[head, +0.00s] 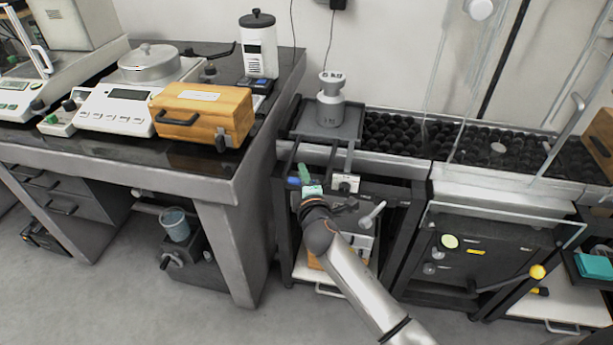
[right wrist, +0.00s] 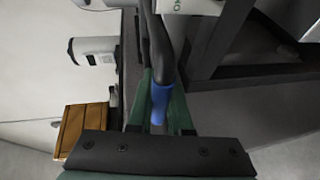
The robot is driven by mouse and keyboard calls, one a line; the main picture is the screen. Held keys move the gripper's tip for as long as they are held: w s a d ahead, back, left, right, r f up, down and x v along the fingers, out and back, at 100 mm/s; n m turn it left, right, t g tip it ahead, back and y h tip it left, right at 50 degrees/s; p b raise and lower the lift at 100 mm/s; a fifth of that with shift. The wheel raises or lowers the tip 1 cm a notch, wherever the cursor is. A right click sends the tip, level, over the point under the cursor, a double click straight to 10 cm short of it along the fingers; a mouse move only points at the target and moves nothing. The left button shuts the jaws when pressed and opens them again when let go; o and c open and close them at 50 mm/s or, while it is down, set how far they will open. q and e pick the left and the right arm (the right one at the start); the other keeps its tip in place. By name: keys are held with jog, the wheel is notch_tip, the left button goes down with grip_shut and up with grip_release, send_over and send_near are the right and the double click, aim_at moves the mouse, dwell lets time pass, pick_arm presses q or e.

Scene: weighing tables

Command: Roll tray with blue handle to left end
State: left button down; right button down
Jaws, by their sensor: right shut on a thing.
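A dark grey tray (head: 352,126) sits at the left end of the roller track and carries a grey 5 kg weight (head: 330,108), upright. A blue handle (head: 293,181) shows below the tray's front, beside my right gripper (head: 305,178). In the right wrist view the blue handle (right wrist: 160,95) is a sleeve on a dark bar, between the green fingers of my right gripper (right wrist: 161,104). The gripper is shut on it. How the bar joins the tray is partly hidden. My left gripper is in neither view.
Black rollers (head: 395,134) run to the right of the tray, with clear panels above them. On the left, a dark bench (head: 215,160) holds a wooden box (head: 203,110), scales and a white canister (head: 260,50). A black cabinet (head: 480,255) stands at the lower right.

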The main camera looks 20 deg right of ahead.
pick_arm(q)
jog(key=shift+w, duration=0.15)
pick_arm(e)
jog(key=shift+a+r, duration=0.1)
jog(key=shift+a, duration=0.2)
jog(key=c, duration=1.1)
grip_release()
jog(key=shift+w, duration=0.15)
jog(key=shift+o, duration=1.3)
jog(key=shift+d, duration=0.1)
